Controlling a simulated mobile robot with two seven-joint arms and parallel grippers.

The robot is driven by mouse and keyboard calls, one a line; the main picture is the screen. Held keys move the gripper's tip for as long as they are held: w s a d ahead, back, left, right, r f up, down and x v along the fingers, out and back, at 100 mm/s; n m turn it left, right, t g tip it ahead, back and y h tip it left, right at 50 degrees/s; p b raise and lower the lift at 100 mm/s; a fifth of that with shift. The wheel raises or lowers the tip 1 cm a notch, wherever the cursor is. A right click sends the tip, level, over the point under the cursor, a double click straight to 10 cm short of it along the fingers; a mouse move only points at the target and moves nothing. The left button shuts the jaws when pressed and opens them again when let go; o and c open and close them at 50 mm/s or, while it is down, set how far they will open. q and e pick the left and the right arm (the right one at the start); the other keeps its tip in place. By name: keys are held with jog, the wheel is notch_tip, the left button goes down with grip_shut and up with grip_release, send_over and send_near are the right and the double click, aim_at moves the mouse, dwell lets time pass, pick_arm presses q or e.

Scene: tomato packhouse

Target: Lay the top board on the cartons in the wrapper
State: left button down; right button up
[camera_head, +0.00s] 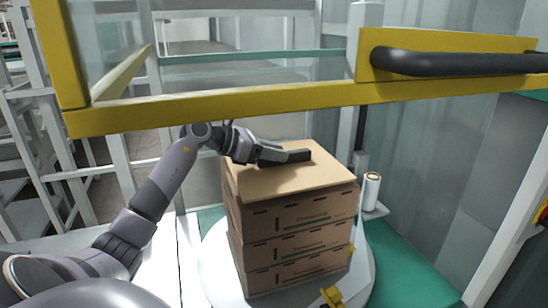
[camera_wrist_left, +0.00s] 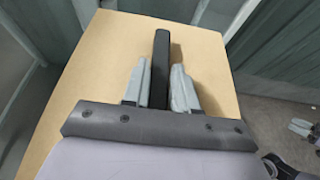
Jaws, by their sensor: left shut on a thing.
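The top board (camera_head: 255,182) is a flat tan sheet with a dark bar-shaped handle (camera_head: 299,155) on it. It lies on, or just over, the stack of brown cartons (camera_head: 300,222); I cannot tell whether it touches them. My left gripper (camera_head: 282,156) is shut on the handle from the left. In the left wrist view the handle (camera_wrist_left: 161,65) stands between the two grey fingers (camera_wrist_left: 161,88), with the board (camera_wrist_left: 215,80) spread beneath. The cartons stand on a round pale turntable (camera_head: 218,262) in the wrapper.
A yellow-framed door (camera_head: 230,103) with a black handle (camera_head: 450,62) crosses above my left arm. A film roll (camera_head: 371,188) stands right of the cartons. A yellow part (camera_head: 333,297) sits at the turntable's front. Green floor (camera_head: 405,265) lies clear at right.

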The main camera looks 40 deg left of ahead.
pick_arm(q)
jog(key=shift+f, duration=0.6)
jog(key=shift+f, duration=0.15)
jog(key=c, duration=0.9)
grip_release()
jog(key=b+v, duration=0.2)
jog(key=v, duration=1)
jog(key=shift+r, duration=0.25)
